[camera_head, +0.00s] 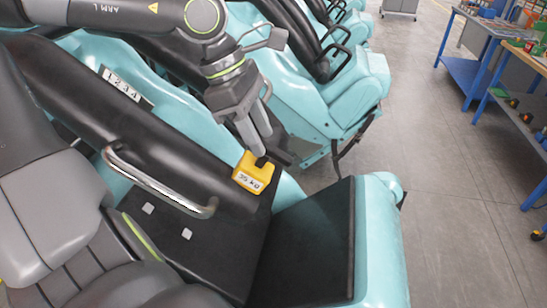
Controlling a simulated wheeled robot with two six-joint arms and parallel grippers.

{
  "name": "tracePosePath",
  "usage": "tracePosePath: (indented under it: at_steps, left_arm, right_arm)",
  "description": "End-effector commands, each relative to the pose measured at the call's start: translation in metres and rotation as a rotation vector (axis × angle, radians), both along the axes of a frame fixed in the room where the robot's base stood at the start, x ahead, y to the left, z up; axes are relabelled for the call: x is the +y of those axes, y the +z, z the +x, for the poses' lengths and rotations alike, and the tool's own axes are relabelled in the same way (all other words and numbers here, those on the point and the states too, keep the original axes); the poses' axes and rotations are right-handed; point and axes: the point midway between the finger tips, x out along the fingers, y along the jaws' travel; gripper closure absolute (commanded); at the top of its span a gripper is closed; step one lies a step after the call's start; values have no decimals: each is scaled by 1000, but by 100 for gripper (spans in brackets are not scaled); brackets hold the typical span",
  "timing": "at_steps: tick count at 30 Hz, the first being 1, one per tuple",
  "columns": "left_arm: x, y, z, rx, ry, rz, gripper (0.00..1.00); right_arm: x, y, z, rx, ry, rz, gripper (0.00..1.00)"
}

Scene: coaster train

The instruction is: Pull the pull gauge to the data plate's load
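The pull gauge (246,177) is a small yellow block with a notch in its top edge. Its white display seems to read 35 kg. It is at the side of the teal coaster car, by the black padded restraint. My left gripper (265,146) points down at it from above, its two fingers at the gauge's notched end by a small dark part. Whether the fingers are closed on that part I cannot tell. A white plate (122,84) marked with digits that look like 1234 is on the teal seat shell; no load value is readable on it. My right gripper is not in view.
A bent metal grab handle (158,187) crosses the restraint left of the gauge. A dark panel (308,240) on the teal car lies below right. More teal seats stand behind. Blue workbenches (462,72) with tools stand at the right; the grey floor (440,190) between is clear.

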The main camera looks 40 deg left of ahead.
Motion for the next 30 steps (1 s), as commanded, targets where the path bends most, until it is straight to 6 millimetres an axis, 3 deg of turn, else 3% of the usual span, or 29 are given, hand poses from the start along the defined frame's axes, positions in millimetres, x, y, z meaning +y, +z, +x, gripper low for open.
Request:
tracePosePath:
  at_steps: [1,6,19,27,30]
  left_arm:
    - [0,-11,0,2,0,1,62]
    - [-2,-25,-1,1,-1,1,62]
    - [-3,-29,-1,1,-2,1,62]
    - [-3,-29,-1,1,-2,1,97]
    - [-3,-28,-1,0,-2,0,100]
  right_arm:
    - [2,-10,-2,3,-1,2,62]
    - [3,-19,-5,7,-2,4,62]
    - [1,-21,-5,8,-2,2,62]
    - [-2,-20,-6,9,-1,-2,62]
    - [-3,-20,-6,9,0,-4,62]
